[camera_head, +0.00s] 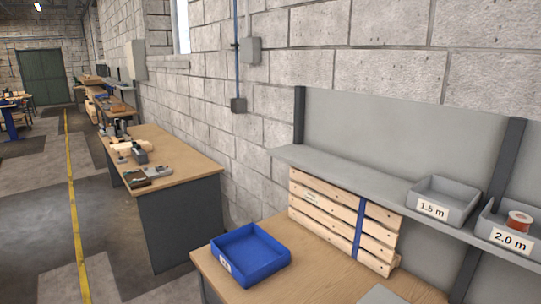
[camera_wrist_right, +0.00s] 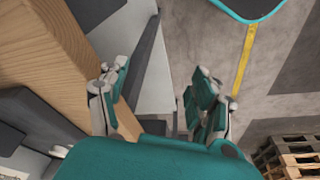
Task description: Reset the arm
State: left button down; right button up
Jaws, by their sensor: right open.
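My right gripper (camera_wrist_right: 162,98) shows in the right wrist view with its two fingers spread apart. It is open, and nothing is between the fingers. Behind the fingers are a grey surface and the floor, and a wooden edge (camera_wrist_right: 75,50) runs close by on the left. Neither of my arms shows in the head view. My left gripper is in neither view.
In the head view a blue bin (camera_head: 241,268) stands on the near wooden bench (camera_head: 205,262). Strapped boards (camera_head: 335,225) stand beneath a shelf (camera_head: 340,173) holding bins marked 1.5 m (camera_head: 440,205) and 2.0 m (camera_head: 505,240). Pallets (camera_wrist_right: 290,155) lie lower right in the wrist view.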

jog(key=s+f+g+b, duration=0.1)
jog(key=s+f+b, duration=0.15)
jog(key=f, duration=0.65)
jog(key=s+f+b, duration=0.1)
jog(key=s+f, duration=0.3)
jog(key=f, duration=0.6)
jog(key=s+d+f+b, duration=0.3)
jog(key=s+f+b, duration=0.1)
jog(key=s+f, duration=0.8)
jog(key=shift+s+d+f+g, duration=0.15)
jog(key=shift+s+f+g, duration=0.2)
jog(key=shift+f, duration=0.35)
jog(key=shift+w, duration=0.1)
